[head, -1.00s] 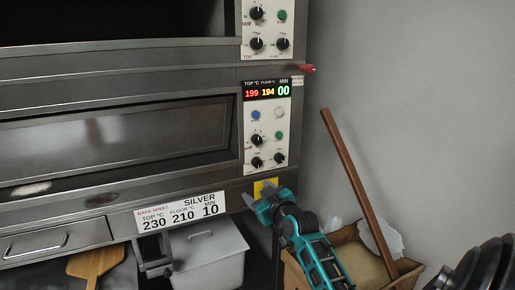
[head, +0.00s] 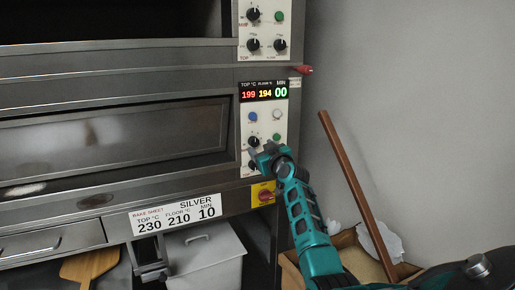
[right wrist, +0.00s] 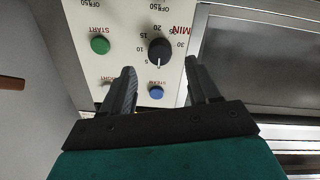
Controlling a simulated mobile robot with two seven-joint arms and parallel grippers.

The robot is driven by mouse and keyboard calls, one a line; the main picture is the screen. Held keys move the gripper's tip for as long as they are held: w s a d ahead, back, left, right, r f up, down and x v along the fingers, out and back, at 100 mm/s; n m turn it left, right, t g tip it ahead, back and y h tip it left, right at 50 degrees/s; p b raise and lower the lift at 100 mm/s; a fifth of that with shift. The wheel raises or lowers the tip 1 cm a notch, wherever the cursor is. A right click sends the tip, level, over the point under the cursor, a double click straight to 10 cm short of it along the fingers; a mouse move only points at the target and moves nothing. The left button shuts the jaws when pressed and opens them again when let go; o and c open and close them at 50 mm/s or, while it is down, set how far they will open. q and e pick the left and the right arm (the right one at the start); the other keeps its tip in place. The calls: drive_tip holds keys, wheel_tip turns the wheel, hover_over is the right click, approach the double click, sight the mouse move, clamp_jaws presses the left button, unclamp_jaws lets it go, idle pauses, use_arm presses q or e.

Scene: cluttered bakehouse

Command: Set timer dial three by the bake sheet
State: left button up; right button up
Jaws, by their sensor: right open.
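The bake sheet label (head: 176,214) below the middle deck reads SILVER, TOP 230, FLOOR 210, MIN 10. The deck's display (head: 264,91) reads 199, 194 and 00. The minutes dial (head: 253,141) is a black knob on the panel below it; in the right wrist view the same dial (right wrist: 159,50), upside down, has its white mark towards the blue steam button (right wrist: 156,92). My right gripper (head: 262,154) is open in front of the panel's lower part. In the right wrist view its fingers (right wrist: 159,70) straddle the line of the dial, empty. My left gripper is out of view.
The green start button (right wrist: 100,45) sits beside the dial. A yellow plate with a red switch (head: 263,194) is below the panel, and a red-ended handle (head: 305,69) juts at the oven's edge. A wooden pole (head: 357,195) leans from a box at right.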

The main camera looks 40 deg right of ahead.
sight(255, 143)
drive_tip(key=shift+x, duration=1.15)
use_arm(q)
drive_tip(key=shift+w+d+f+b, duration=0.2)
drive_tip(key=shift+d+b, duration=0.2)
drive_tip(key=shift+b, duration=0.15)
use_arm(e)
drive_tip(key=shift+x, duration=0.95)
drive_tip(key=shift+c, duration=0.2)
drive_tip(key=c, duration=1)
